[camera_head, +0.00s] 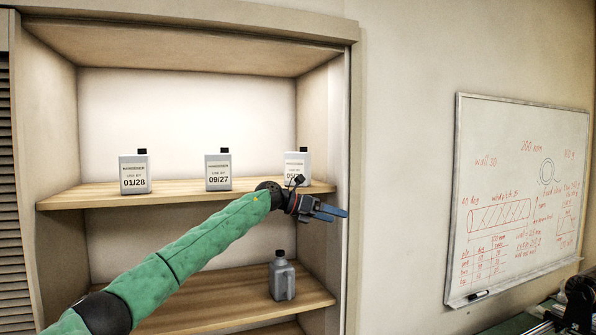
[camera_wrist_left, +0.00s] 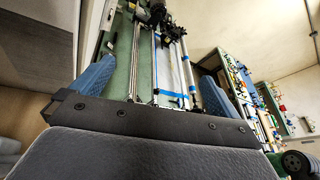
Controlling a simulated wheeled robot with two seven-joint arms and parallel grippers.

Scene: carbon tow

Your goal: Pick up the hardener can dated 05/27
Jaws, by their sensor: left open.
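Three pale grey hardener cans with black caps stand upright on the upper shelf. The left can (camera_head: 134,173) reads 01/28 and the middle can (camera_head: 218,171) reads 09/27. The right can (camera_head: 297,163) is partly hidden behind my left wrist; its date shows only in part and cannot be read in full. My left gripper (camera_head: 328,212) is in front of the shelf's right end, below and to the right of that can. In the left wrist view its two blue fingers (camera_wrist_left: 156,88) are apart with nothing between them. My right gripper is not in view.
A darker grey jug (camera_head: 282,279) with a handle stands on the lower shelf (camera_head: 225,305). The upper shelf (camera_head: 80,197) sits in a wooden cabinet whose right side post (camera_head: 353,130) is close to my left gripper. A whiteboard (camera_head: 520,195) hangs on the right wall.

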